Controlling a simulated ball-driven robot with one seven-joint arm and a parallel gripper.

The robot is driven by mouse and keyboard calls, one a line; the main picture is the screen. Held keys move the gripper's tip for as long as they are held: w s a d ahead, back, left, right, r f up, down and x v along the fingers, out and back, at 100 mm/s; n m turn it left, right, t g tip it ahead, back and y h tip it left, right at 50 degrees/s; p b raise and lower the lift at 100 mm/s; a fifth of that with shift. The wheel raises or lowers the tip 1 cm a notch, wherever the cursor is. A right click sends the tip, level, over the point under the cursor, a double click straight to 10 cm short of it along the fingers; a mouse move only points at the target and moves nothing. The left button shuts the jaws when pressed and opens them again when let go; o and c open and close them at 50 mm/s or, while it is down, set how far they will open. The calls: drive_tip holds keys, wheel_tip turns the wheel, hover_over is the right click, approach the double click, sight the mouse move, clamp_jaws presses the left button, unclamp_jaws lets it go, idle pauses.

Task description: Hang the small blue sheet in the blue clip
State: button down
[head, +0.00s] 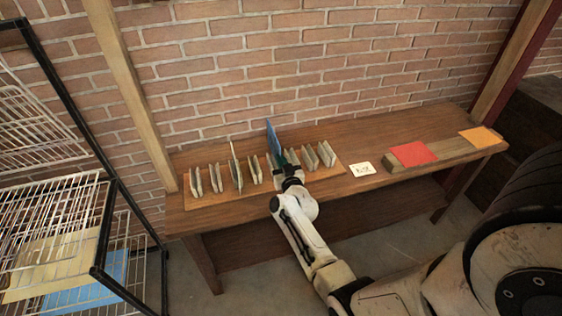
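A small blue sheet (273,139) stands upright, nearly edge-on, at the row of clips on the table. Its lower part is hidden among the clips and my gripper. My gripper (289,171) is at the front of the row, close beside the sheet's lower end. The fingers are too small and covered to show whether they are open or shut on the sheet. The clips (254,171) are several pale upright pairs on a wooden board (205,199). I cannot make out which clip is the blue one, or whether the sheet sits in a clip.
A white card with writing (362,169) lies right of the board. A wire rack (104,236) at left holds yellow (50,262) and blue (92,283) sheets. A brick wall stands behind.

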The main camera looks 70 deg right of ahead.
drive_tip(key=shift+f, duration=0.1)
drive_tip(key=p+v, duration=0.3)
drive_tip(key=v, duration=0.4)
idle(0.8)
drive_tip(key=shift+s, duration=0.1)
idle(0.5)
